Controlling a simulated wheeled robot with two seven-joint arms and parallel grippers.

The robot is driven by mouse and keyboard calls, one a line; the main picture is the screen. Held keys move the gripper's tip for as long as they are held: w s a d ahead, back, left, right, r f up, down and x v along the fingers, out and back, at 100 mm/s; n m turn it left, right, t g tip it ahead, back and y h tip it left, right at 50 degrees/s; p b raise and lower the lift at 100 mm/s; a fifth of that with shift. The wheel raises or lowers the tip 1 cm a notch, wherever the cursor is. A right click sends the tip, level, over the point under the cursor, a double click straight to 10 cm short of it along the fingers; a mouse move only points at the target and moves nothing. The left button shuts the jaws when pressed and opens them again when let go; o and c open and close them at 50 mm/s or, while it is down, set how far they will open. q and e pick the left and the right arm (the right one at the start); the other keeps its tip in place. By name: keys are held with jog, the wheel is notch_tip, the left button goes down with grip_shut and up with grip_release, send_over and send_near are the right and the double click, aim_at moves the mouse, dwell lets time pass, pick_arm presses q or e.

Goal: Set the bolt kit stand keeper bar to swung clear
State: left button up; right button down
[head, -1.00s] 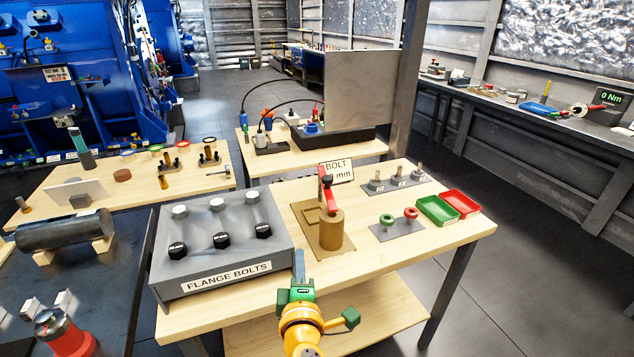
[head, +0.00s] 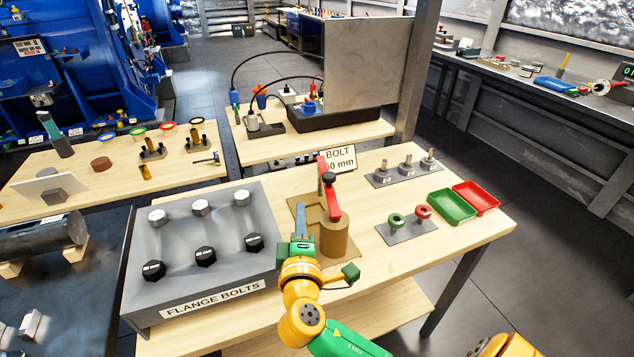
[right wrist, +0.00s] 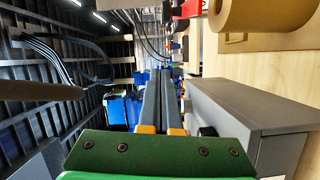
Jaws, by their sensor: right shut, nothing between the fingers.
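The bolt kit stand (head: 334,240) is a brown cylinder on a brown base plate on the wooden table. Its red keeper bar (head: 332,202) with a black knob lies across the cylinder's top, running from the far side toward me. My right gripper (head: 300,228) is just left of the cylinder, its thin fingers pointing away from me. It appears apart from the bar. In the right wrist view its fingers (right wrist: 160,85) are together with nothing between them, and the brown cylinder (right wrist: 265,12) is at the upper right. My left gripper is not in view.
The grey flange bolts box (head: 205,245) stands close left of my right gripper. Right of the stand are a plate with green and red rings (head: 408,231), a green tray (head: 452,206) and a red tray (head: 478,196). A bolt sign (head: 339,160) stands behind.

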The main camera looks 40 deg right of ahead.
aim_at(327, 177)
jog(key=w+d+f+p, duration=0.1)
jog(key=w+d+p, duration=0.2)
jog(key=w+d, duration=0.4)
jog(key=shift+w+d, duration=0.15)
jog(key=shift+d, duration=0.95)
jog(key=shift+f, duration=0.1)
